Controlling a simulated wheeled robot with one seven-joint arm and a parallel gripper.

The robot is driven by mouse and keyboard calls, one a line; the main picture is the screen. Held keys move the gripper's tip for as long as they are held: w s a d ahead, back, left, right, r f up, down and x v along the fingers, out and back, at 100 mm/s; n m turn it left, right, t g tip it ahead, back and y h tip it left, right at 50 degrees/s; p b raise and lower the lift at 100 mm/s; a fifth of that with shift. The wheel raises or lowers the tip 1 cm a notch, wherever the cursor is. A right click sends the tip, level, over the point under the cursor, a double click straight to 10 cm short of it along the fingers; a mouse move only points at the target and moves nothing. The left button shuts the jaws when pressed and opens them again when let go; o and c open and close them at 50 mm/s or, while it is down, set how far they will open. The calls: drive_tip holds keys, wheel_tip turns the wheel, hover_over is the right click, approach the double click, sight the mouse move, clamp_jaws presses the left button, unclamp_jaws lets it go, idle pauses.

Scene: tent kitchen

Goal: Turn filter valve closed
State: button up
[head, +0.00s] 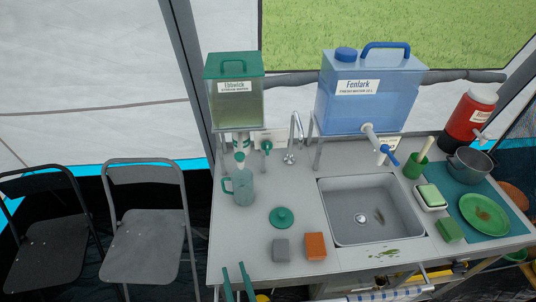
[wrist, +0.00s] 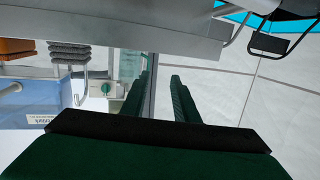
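A green valve handle (head: 266,146) sits on a pale plate behind the counter, between the Ebswick tank (head: 235,90) and the tap. Its setting is too small to read. A white and green filter piece (head: 241,143) hangs under that tank, above a teal jug (head: 243,190). My gripper (head: 237,283) is at the counter's front left edge, far from the valve. Its two dark green fingers are apart with nothing between them. In the wrist view, which is upside down, the fingers (wrist: 161,77) are also apart, and the green valve handle (wrist: 106,88) shows left of them.
The blue Fenlark tank (head: 370,95) stands behind the sink. Two folding chairs (head: 150,230) stand left.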

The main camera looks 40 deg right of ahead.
drive_tip(key=w+d+r+m+h, duration=0.2)
drive_tip(key=w+d+r+h, duration=0.1)
drive_tip(key=w+d+r, duration=0.6)
drive_tip(key=m+h, duration=0.1)
drive_tip(key=h, duration=0.1)
approach(267, 149)
drive_tip(key=shift+g, duration=0.3)
drive_tip(key=x, duration=0.6)
drive_tip(key=shift+d+r, duration=0.15)
drive_tip(key=shift+r, duration=0.1)
drive_tip(key=shift+x, duration=0.95)
clamp_jaws()
